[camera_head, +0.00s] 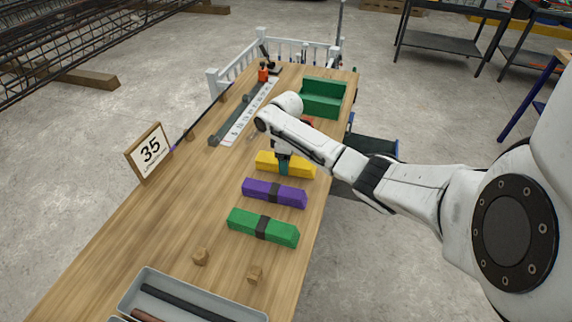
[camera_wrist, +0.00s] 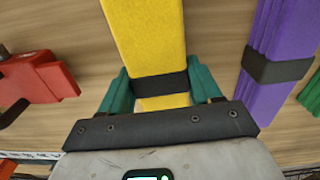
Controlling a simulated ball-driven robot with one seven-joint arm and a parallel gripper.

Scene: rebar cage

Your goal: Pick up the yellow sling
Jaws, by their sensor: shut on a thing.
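The yellow sling (camera_head: 301,168) is a folded bundle with a black band, lying across the wooden table in the head view. It also fills the upper middle of the wrist view (camera_wrist: 146,40). My gripper (camera_head: 284,166) reaches down onto it from above. In the wrist view my gripper's teal fingers (camera_wrist: 160,92) stand on both sides of the yellow sling at its black band, shut on it. I cannot tell whether the sling is lifted clear of the table.
A purple sling (camera_head: 290,196) and a green sling (camera_head: 282,233) lie nearer on the table (camera_head: 150,225). Small wooden blocks (camera_head: 200,257) and a grey bin (camera_head: 135,290) sit in front.

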